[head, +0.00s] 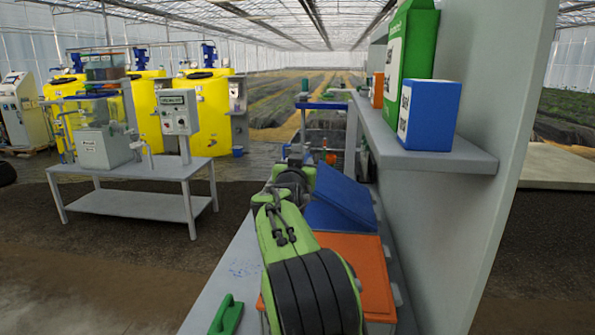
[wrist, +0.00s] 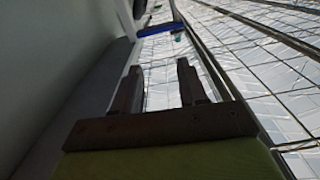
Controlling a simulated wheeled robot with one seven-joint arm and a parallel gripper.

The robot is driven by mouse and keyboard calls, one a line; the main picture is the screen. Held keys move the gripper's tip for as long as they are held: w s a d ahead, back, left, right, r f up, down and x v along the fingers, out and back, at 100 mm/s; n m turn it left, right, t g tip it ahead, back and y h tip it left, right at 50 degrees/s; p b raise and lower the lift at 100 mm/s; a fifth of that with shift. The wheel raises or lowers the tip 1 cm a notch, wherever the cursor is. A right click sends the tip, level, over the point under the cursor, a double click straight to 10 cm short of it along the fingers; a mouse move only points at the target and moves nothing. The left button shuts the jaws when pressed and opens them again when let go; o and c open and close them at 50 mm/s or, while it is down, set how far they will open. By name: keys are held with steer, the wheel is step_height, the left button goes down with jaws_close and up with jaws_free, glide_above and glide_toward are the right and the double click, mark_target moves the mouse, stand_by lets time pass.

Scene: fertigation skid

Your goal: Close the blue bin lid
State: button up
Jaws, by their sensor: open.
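The blue bin lid (head: 343,192) is in the middle of the head view, on the bench beyond an orange bin lid (head: 362,262). My green arm stands in front and hides part of the blue bin's left side. My gripper (wrist: 160,88) shows in the wrist view with its two dark fingers apart and nothing between them. In the head view its fingers cannot be made out behind the arm. The lid cannot be made out in the wrist view.
A grey shelf (head: 430,150) juts out above the bins at the right, carrying a green box (head: 407,50) and a blue-and-white box (head: 430,115). A green-handled tool (head: 228,315) lies on the bench. A separate table (head: 130,172) stands left, across open floor.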

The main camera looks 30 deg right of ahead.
steer(key=shift+v, duration=2)
